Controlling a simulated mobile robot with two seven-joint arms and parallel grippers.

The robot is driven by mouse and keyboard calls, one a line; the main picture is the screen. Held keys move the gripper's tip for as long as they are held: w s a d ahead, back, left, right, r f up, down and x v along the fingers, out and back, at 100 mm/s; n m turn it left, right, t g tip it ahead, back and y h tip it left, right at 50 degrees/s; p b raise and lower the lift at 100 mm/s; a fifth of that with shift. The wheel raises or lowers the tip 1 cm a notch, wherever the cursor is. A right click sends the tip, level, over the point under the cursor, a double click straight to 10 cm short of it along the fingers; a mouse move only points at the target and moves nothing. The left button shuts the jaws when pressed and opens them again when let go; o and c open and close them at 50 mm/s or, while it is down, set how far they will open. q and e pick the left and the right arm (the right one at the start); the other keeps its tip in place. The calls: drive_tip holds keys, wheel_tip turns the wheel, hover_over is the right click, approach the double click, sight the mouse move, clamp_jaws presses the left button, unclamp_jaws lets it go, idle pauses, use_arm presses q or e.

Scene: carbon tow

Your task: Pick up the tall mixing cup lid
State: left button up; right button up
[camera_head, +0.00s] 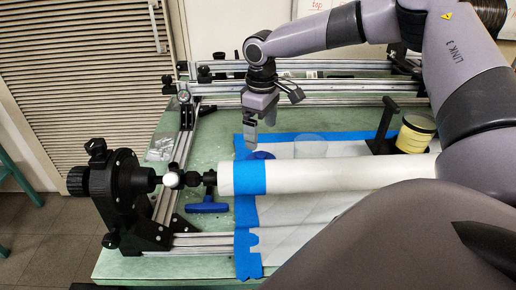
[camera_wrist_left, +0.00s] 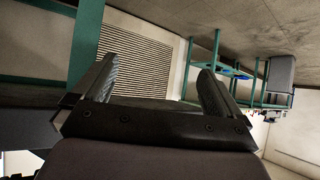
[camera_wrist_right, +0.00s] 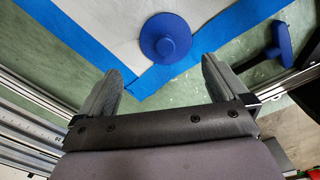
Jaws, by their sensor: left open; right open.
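The blue round lid (camera_wrist_right: 165,38) with a raised knob lies on the white sheet near its blue tape corner in the right wrist view. In the head view the lid (camera_head: 262,155) shows as a blue patch, partly hidden behind the white roll. My right gripper (camera_head: 251,140) points down just above and left of the lid. In the right wrist view my right gripper (camera_wrist_right: 160,85) is open and empty, with the lid beyond its fingertips. My left gripper (camera_wrist_left: 153,75) is open and empty, away from the table, facing a slatted shutter. A clear cup (camera_head: 310,146) stands right of the lid.
A white roll (camera_head: 340,177) on a spindle crosses the table in front of the lid. A blue-handled tool (camera_head: 206,205) lies near the left frame rail. A yellowish jar (camera_head: 415,134) and black bracket (camera_head: 383,140) stand right. Aluminium rails (camera_head: 330,86) run behind.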

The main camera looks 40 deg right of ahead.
sight(261, 154)
drive_tip(key=shift+a+f, duration=0.2)
drive_tip(key=shift+a, duration=0.15)
drive_tip(key=shift+a+f, duration=0.1)
drive_tip(key=shift+f, duration=0.25)
drive_tip(key=f, duration=0.5)
drive_tip(key=shift+s+f, duration=0.2)
drive_tip(key=shift+s, duration=0.2)
drive_tip(key=shift+f, duration=0.45)
drive_tip(key=shift+w, duration=0.1)
drive_tip(key=c, duration=0.8)
